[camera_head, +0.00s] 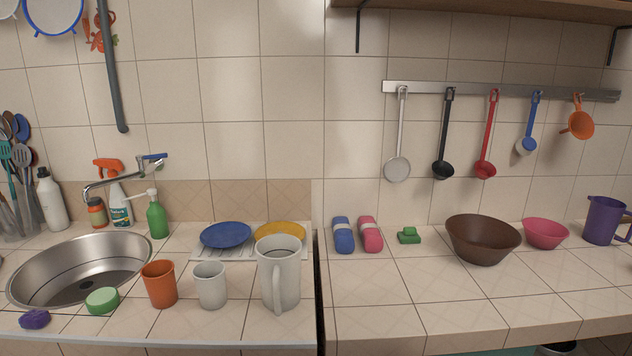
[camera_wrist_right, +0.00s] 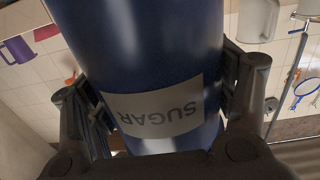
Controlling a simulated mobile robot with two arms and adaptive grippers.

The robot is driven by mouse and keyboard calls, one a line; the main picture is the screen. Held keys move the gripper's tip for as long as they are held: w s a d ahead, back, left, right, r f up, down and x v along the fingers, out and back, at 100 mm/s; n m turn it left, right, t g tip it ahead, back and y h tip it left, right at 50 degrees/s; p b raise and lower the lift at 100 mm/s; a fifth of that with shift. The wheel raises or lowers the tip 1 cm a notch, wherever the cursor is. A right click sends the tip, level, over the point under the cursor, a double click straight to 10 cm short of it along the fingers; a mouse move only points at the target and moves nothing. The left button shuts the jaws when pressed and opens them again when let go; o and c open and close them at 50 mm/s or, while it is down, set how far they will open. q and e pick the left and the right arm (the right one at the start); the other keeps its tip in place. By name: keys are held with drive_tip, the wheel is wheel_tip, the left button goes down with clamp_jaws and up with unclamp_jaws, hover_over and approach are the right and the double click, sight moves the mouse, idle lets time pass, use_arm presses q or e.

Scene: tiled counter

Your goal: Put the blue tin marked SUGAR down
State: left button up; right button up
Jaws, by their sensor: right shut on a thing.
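The blue tin (camera_wrist_right: 140,50) fills the middle of the right wrist view. Its pale label (camera_wrist_right: 158,108) reads SUGAR and appears upside down there. My right gripper (camera_wrist_right: 168,98) is shut on the tin, with one finger on each side of it. The tin's far end runs out of the picture, and what lies under it is hidden. The head view shows neither the tin nor either gripper. My left gripper is in no view.
The head view shows a tiled counter with bare tiles (camera_head: 400,300) right of centre. A brown bowl (camera_head: 482,239), pink bowl (camera_head: 545,233) and purple jug (camera_head: 603,220) stand right. A white pitcher (camera_head: 279,272), white cup (camera_head: 210,285) and orange cup (camera_head: 159,283) stand left, near the sink (camera_head: 30,278).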

drive_tip(key=shift+s, duration=0.2)
idle(0.3)
drive_tip(key=w+a+r, duration=0.3)
drive_tip(key=w+r, duration=1.2)
drive_tip(key=w, duration=0.3)
drive_tip(key=shift+w+r+y+b, duration=0.2)
drive_tip(key=shift+r+y+b, duration=0.1)
drive_tip(key=shift+r+b, duration=0.15)
